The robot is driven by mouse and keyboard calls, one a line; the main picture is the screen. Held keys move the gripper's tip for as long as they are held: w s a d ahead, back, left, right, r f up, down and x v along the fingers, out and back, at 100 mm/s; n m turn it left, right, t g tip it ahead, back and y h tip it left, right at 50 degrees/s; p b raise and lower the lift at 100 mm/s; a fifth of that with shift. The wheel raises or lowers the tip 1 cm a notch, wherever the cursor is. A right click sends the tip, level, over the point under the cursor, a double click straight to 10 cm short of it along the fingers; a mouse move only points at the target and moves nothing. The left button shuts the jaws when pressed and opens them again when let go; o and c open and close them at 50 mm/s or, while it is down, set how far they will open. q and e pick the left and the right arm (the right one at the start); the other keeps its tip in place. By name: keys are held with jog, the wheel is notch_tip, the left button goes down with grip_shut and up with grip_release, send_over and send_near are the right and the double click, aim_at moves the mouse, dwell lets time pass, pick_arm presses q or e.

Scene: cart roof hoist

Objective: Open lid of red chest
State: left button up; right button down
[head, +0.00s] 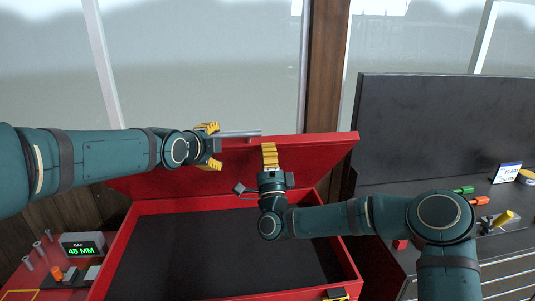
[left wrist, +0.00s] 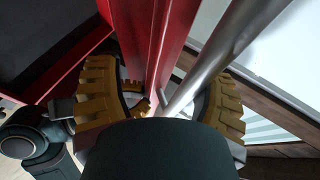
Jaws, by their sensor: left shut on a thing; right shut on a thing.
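The red chest (head: 121,247) stands ahead with its lid (head: 325,152) raised and tilted back, showing the dark interior. A grey metal bar handle (head: 238,134) runs along the lid's free edge. My left gripper (head: 209,146) is shut on the lid at the handle's left end; in the left wrist view its yellow fingers (left wrist: 165,105) lie on both sides of the red rim and the bar handle (left wrist: 213,65).
At the right, a dark counter (head: 395,175) holds screwdrivers with green and orange handles (head: 464,190) and a small sign (head: 507,173). At the lower left, a red surface carries a display reading 48 MM (head: 84,247). Windows and a wooden post (head: 326,70) stand behind the lid.

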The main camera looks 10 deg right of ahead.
pick_arm(q)
jog(key=shift+s+f, duration=0.2)
jog(key=shift+f, duration=0.15)
pick_arm(e)
jog(key=shift+r, duration=0.35)
